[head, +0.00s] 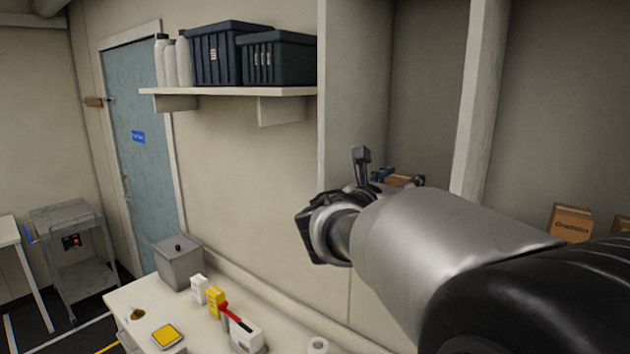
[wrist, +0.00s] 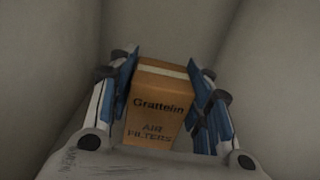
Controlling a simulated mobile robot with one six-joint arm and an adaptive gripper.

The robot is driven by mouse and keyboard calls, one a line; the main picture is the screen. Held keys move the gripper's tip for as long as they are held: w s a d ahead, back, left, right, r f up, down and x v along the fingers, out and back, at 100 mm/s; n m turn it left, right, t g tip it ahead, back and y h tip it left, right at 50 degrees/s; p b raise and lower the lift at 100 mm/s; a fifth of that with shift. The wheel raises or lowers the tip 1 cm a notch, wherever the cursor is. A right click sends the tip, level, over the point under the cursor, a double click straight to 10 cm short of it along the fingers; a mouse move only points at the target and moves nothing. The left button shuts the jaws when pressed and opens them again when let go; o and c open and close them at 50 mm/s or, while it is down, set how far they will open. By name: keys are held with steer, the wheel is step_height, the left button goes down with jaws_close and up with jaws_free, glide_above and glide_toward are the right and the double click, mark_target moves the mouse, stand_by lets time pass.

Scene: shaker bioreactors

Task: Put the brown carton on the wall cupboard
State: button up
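The brown carton (wrist: 157,108), printed "Grattelin AIR FILTERS", sits between the blue-padded fingers of my gripper (wrist: 165,88) in the wrist view. The pads lie against its two sides. In the head view a small part of the carton (head: 397,180) shows beyond my wrist, with my gripper (head: 398,177) mostly hidden by the arm. The pale open cupboard (head: 352,100) with upright panels stands behind the gripper. The carton is in front of or within its left bay; I cannot tell which. Plain grey surfaces surround it in the wrist view.
Another brown carton (head: 572,222) stands in the right bay, beyond an upright divider (head: 478,95). A wall shelf (head: 225,91) at left holds dark bins (head: 278,58) and white bottles (head: 172,62). A bench (head: 135,295) below carries a grey box (head: 178,264) and small items.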

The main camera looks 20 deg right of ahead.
steer(key=o, duration=0.3)
steer(key=shift+o, duration=0.2)
steer(key=shift+r, duration=0.15)
steer(key=v, duration=1.2)
steer(key=shift+b, duration=0.3)
